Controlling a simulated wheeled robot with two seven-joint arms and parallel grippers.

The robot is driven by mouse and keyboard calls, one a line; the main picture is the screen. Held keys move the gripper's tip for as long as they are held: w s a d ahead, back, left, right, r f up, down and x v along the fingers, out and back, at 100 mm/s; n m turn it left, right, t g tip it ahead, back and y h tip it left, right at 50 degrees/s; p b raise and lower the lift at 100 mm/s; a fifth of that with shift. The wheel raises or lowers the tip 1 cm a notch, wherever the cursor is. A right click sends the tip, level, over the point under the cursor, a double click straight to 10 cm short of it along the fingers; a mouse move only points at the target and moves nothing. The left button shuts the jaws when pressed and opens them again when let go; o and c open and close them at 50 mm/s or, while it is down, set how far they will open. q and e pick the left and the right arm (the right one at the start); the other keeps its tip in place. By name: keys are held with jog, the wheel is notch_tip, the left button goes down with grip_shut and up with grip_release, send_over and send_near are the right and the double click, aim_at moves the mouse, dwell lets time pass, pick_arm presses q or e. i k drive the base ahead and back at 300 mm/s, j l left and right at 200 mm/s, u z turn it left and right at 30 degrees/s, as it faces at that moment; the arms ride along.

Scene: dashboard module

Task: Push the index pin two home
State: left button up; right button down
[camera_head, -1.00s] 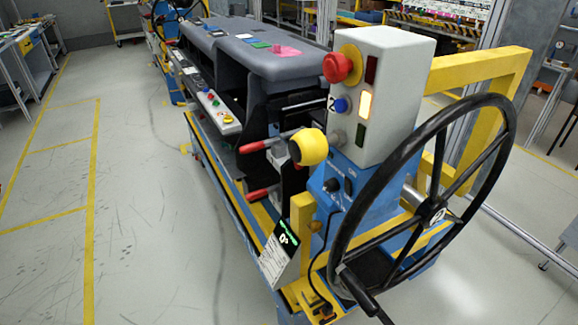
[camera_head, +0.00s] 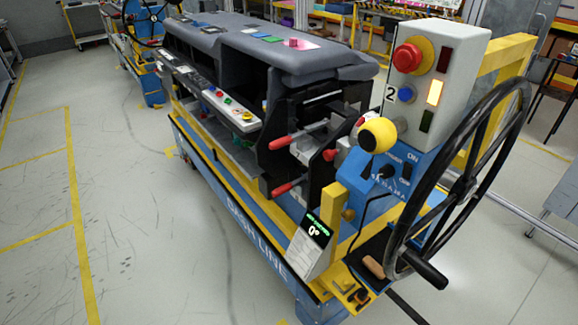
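A round yellow knob (camera_head: 377,135) with a dark centre sits in front of the grey control box (camera_head: 437,85), which is marked 2. It looks like the head of index pin two, but no label on it confirms this. Its shaft is mostly hidden behind the knob, so I cannot tell how far in it sits. A small display (camera_head: 310,240) below it reads 0°. Neither of my grippers is in the head view.
A black handwheel (camera_head: 464,185) stands at the right, its crank handle (camera_head: 424,270) sticking out toward me. Red-handled clamps (camera_head: 281,143) hold near the dashboard's end (camera_head: 270,55). A blue and yellow fixture frame (camera_head: 240,215) runs leftward. The floor (camera_head: 150,220) at the left is clear.

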aim_at(328, 154)
jog(key=j+z, duration=0.1)
jog(key=j, duration=0.75)
jog(key=k+j, duration=0.1)
jog(key=j, duration=0.75)
jog(key=k+j+z, duration=0.15)
jog(key=j, duration=0.7)
jog(key=i, duration=0.05)
